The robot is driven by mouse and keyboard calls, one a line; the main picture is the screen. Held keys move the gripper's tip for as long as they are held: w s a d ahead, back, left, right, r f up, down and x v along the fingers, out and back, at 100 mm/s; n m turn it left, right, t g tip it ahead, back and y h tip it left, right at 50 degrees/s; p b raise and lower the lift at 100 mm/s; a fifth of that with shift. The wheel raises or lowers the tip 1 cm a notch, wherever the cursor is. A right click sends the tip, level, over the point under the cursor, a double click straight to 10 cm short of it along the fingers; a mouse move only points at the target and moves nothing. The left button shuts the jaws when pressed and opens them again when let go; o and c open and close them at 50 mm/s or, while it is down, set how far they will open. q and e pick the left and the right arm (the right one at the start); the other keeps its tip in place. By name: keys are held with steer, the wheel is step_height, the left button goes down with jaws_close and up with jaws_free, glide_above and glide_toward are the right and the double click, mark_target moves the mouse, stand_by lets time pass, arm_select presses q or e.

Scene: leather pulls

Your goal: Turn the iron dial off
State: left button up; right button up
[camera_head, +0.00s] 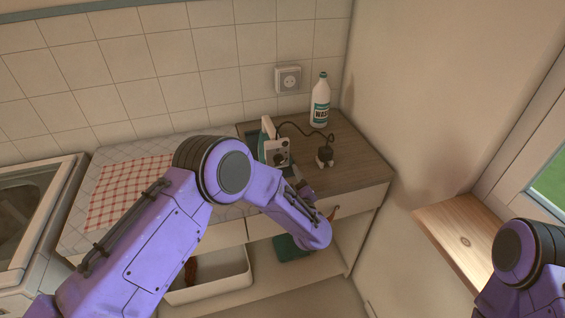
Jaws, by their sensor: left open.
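The iron (268,131) stands upright on its heel on the wooden counter, with a pale body and a dark green side. Its dial (281,158) looks like a small dark round spot on the pale heel facing me; its setting is too small to read. My left arm reaches across the counter, and my left gripper (298,179) is open just in front and to the right of the iron. The gripper is small in view and partly hidden by my own wrist; I cannot tell if it touches the iron. My right gripper is out of view; only part of that arm shows.
A white bottle (320,102) stands behind the iron. The dark plug (325,156) and cord lie to its right. A wall socket (288,79) is above. A red checked cloth (130,190) lies left. A wooden ledge (462,240) is at right.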

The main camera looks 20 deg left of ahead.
mark_target(280, 163)
arm_select(q)
steer(key=p+x, duration=0.1)
steer(key=x, duration=0.5)
steer(key=shift+s, duration=0.1)
steer(key=c, duration=1)
steer(key=shift+f, duration=0.1)
steer(key=shift+c, duration=0.2)
